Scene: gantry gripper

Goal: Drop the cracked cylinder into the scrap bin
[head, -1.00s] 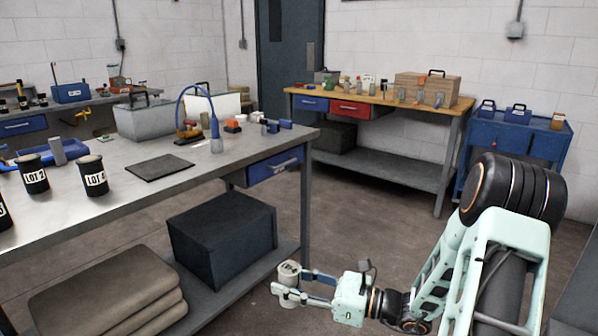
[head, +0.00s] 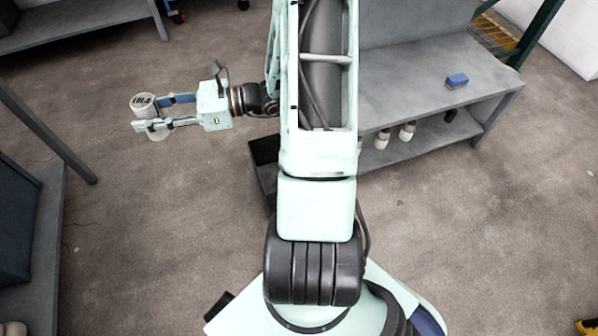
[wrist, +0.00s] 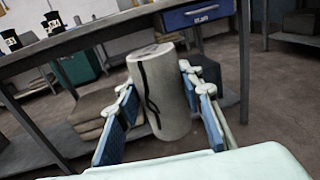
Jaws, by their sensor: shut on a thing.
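The cracked cylinder (wrist: 163,98) is pale grey with a dark jagged line down its side. It stands roughly upright between the two blue-padded fingers of my gripper (wrist: 157,103) in the wrist view. In the head view my gripper (head: 154,113) is at the left, shut on the cylinder (head: 143,101), above open floor; dark marking shows on its top. A dark open-topped box (head: 264,160) is on the floor to the right of the gripper, partly hidden by my arm. I cannot tell whether it is the scrap bin.
A grey bench (head: 430,85) stands at the right, with a blue block (head: 457,80) on top and pale cylindrical things (head: 382,138) beneath. Another table leg and low shelf (head: 45,230) are at the left. Bare floor (head: 150,220) lies between. The wrist view shows a drawer table (wrist: 110,32) ahead.

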